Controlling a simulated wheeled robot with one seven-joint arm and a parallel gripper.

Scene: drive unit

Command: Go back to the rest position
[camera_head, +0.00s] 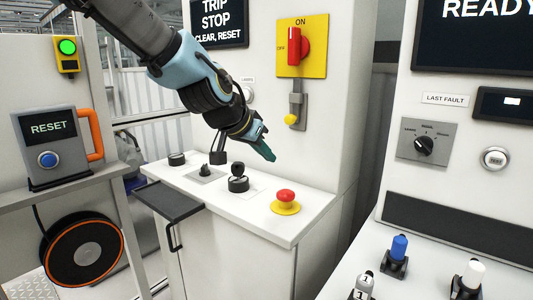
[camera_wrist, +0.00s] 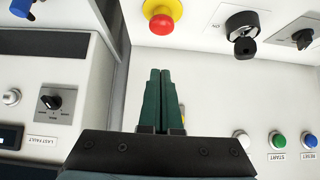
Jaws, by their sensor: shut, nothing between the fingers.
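My gripper (camera_head: 266,152) hangs at the end of my blue and black arm, above the white console top (camera_head: 256,209) in the head view. Its green fingers point down and to the right, and nothing is between them. In the wrist view the two fingers of my gripper (camera_wrist: 162,76) lie side by side, shut and empty. The red emergency button (camera_head: 285,196) on its yellow base is below and to the right of the fingertips, apart from them. The emergency button also shows in the wrist view (camera_wrist: 161,22) beyond the fingertips.
A red rotary switch (camera_head: 295,46) on a yellow plate is on the upright panel behind. A RESET box (camera_head: 49,143) is at left.

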